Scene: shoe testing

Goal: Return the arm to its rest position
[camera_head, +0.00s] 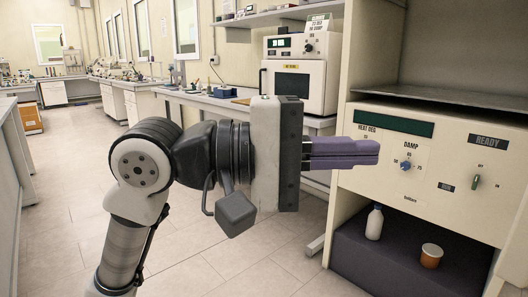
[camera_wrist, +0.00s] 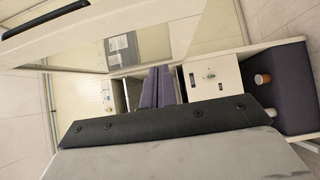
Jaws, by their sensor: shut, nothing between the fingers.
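My gripper (camera_head: 375,153) is shut and empty in the head view, its purple fingers together and pointing right toward the cream machine panel (camera_head: 440,150). The fingertips overlap the panel's left edge in the picture; I cannot tell the exact gap. My arm rises from the lower left and bends at a grey and black joint. In the wrist view the purple fingers (camera_wrist: 158,87) lie side by side at the middle, above the dark gripper body, with nothing seen between them.
A blue dial (camera_head: 406,166) and a green switch (camera_head: 475,182) are on the panel. A white bottle (camera_head: 374,222) and an orange-brown cup (camera_head: 431,256) stand on the dark lower shelf (camera_head: 385,262). A smaller oven (camera_head: 300,85) stands behind. The tiled floor (camera_head: 70,175) at left is clear.

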